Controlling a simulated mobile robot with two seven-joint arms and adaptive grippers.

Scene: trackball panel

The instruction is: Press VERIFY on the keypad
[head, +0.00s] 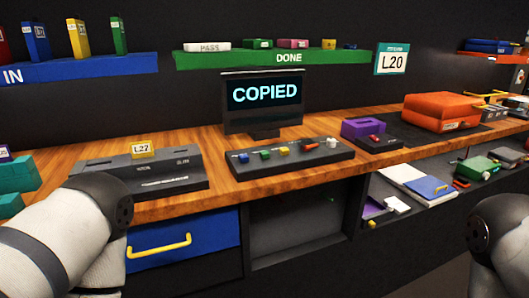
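A black panel (290,159) with coloured controls lies on the wooden bench in front of a monitor. It carries a blue button (243,158), a green button (265,155), a yellow button (285,151), an orange-red control (310,144) and a white knob or ball (331,143). Its labels are too small to read, so I cannot tell which control is VERIFY. The monitor (262,98) shows "COPIED". Parts of both my arms show at the lower left and lower right, away from the panel. Neither gripper is in view.
A grey device (140,176) with a yellow "L27" block (143,149) stands left of the panel. A purple box (363,128) and an orange case (440,111) stand to the right. A green "DONE" shelf (275,58) hangs above. A blue drawer (180,243) sits below the bench.

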